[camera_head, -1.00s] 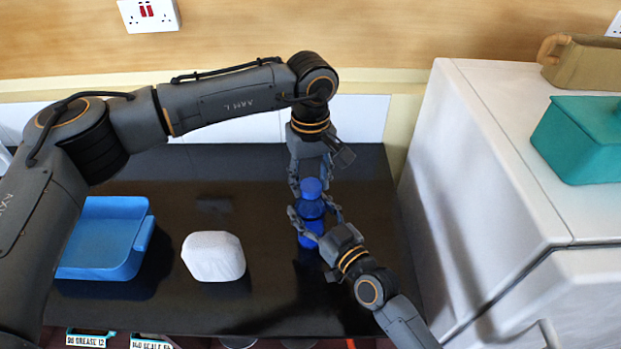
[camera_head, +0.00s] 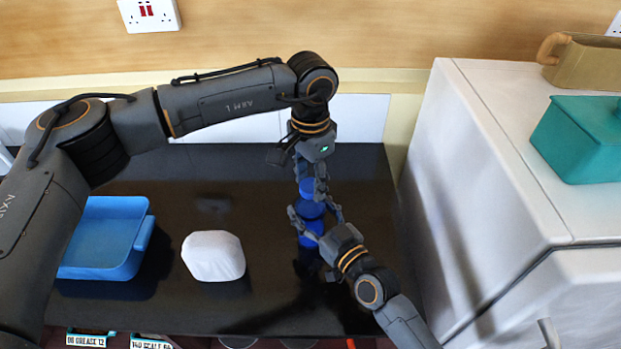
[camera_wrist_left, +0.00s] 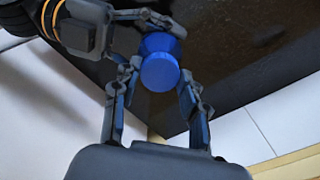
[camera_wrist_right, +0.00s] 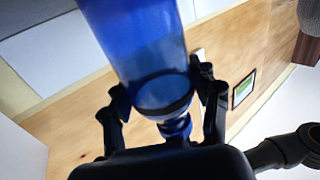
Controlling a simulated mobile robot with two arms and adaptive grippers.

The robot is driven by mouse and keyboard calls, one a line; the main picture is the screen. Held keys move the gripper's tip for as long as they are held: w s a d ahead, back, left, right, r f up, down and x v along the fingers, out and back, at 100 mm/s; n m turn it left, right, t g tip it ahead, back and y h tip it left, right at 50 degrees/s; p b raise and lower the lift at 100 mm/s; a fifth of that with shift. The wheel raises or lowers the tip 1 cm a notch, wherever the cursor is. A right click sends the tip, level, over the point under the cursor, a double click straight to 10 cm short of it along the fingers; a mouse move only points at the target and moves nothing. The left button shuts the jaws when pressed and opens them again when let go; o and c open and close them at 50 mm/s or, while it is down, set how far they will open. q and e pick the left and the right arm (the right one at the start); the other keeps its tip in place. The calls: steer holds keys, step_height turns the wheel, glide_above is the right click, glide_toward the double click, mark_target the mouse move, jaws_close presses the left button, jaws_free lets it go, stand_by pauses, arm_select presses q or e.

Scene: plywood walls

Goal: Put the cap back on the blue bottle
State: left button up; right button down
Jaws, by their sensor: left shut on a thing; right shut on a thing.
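The blue bottle (camera_head: 310,209) stands upright on the black worktop. My right gripper (camera_head: 316,219) is shut around its upper body, and the bottle fills the right wrist view (camera_wrist_right: 140,45). The blue cap (camera_head: 306,187) is at the bottle's top, in line with it. My left gripper (camera_head: 308,181) comes from above and is shut on the cap. The left wrist view shows the round cap top (camera_wrist_left: 160,73) between the fingers. The fingers hide the join, so I cannot tell how far the cap sits on the neck.
A white rounded block (camera_head: 213,256) and a blue tray (camera_head: 103,240) stand to the left on the worktop (camera_head: 260,225). A white cabinet (camera_head: 480,170) rises close on the right, with a teal box (camera_head: 580,140) and a tan container (camera_head: 585,62) on top.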

arm_select(q)
steer(key=o, duration=0.7)
steer(key=shift+r, duration=0.15)
steer(key=shift+r, duration=2.15)
steer(key=shift+c, duration=0.4)
